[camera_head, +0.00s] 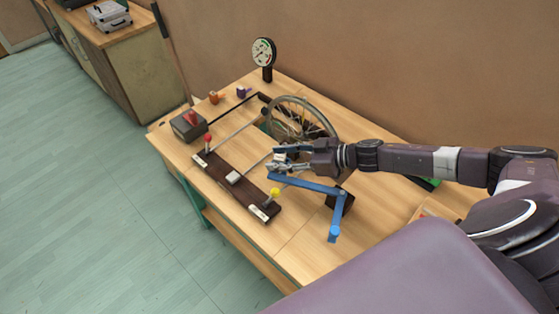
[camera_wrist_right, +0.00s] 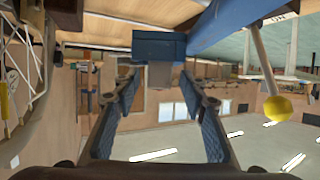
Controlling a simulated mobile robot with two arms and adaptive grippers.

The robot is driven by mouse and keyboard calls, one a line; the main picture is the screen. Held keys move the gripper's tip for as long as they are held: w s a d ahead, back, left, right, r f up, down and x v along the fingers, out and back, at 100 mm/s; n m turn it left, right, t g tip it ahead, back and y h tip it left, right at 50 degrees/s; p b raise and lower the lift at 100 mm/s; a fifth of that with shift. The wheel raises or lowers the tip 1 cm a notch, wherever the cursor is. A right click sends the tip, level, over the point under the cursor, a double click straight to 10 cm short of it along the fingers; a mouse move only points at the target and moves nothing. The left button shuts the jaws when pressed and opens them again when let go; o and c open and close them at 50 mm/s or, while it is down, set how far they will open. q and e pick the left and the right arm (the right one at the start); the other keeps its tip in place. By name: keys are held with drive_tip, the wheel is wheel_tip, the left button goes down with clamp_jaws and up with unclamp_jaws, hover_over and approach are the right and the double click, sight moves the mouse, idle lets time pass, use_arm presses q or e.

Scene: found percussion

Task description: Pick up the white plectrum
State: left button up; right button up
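A small whitish piece (camera_head: 281,156), which looks like the white plectrum, shows at the tips of my right gripper (camera_head: 278,161), by the end of a blue jointed arm (camera_head: 305,183). In the right wrist view a pale grey piece (camera_wrist_right: 160,75), probably the same one, sits against a blue block (camera_wrist_right: 158,44). The fingers of my right gripper (camera_wrist_right: 158,82) stand apart on either side of it, with gaps visible. My left gripper is not in view.
A spoked wheel (camera_head: 328,122) stands behind the gripper. Orange (camera_head: 214,97) and purple (camera_head: 242,92) pieces and a dial (camera_head: 263,52) are farther back.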

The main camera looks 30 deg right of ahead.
clamp_jaws()
drive_tip(key=shift+d+r, duration=0.1)
drive_tip(key=shift+r, duration=0.5)
wheel_tip(320, 180, up, 10)
drive_tip(key=p, duration=0.1)
wheel_tip(320, 180, up, 9)
drive_tip(key=p, duration=0.4)
hover_over(279, 157)
drive_tip(key=shift+f, duration=0.1)
